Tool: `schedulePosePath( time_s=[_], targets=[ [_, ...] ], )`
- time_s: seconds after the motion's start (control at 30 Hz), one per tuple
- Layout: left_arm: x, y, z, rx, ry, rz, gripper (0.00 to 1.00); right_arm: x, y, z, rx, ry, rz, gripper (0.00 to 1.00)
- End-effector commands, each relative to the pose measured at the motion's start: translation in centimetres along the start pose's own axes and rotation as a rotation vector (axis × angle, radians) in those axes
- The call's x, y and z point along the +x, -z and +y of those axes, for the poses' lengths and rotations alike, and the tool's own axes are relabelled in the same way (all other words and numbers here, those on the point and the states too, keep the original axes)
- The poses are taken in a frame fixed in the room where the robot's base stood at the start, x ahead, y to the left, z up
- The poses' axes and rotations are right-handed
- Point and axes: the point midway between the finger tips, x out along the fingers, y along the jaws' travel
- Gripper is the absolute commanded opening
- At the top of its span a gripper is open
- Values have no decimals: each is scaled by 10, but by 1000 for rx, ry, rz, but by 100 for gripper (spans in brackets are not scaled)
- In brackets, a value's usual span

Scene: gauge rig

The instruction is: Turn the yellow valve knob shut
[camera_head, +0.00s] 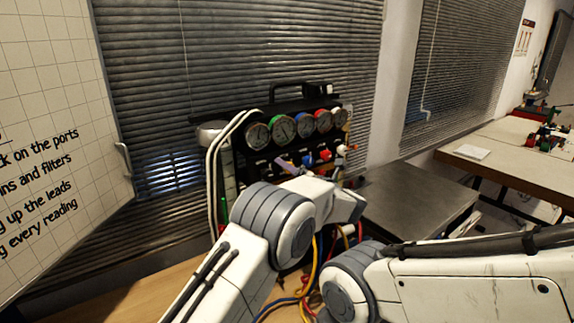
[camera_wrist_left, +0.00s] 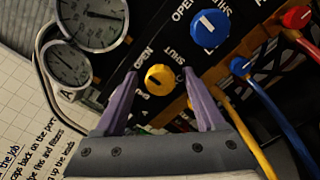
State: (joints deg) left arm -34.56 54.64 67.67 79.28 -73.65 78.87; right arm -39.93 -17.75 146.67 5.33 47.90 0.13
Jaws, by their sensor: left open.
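The yellow valve knob (camera_wrist_left: 159,78) sits on a black panel in the left wrist view, between the labels OPEN and SHUT. Its pointer mark is too small to read surely. My left gripper (camera_wrist_left: 160,75) is open, with one purple finger on each side of the knob. I see a gap on both sides, and cannot tell how far the tips are from the panel. In the head view a purple finger of my left gripper (camera_head: 287,166) shows in front of the gauge rig (camera_head: 262,112). The yellow knob is hidden there. My right gripper is out of view.
A blue knob (camera_wrist_left: 210,29) is above right of the yellow one. Two gauges (camera_wrist_left: 92,20) are at upper left. A grey table (camera_head: 415,195) stands right of the rig.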

Motion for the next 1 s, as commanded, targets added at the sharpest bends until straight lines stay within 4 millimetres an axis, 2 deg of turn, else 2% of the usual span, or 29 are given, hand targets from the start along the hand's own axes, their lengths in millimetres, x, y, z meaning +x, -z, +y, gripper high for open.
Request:
schedulePosePath(
  time_s=[0.17, 0.2, 0.37, 0.4, 0.77, 1.0],
  targets=[
    [0, 0, 0, 0, 0, 0, 72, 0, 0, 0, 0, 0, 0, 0],
    [0, 0, 0, 0, 0, 0, 68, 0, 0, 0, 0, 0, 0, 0],
    [0, 0, 0, 0, 0, 0, 7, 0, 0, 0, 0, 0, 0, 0],
    [0, 0, 0, 0, 0, 0, 0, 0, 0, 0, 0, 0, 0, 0],
    [0, 1, -1, 49, 1, 0, 0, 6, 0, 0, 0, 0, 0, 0],
    [0, 1, -2, 198, 1, 0, 0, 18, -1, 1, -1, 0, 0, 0]
  ],
)
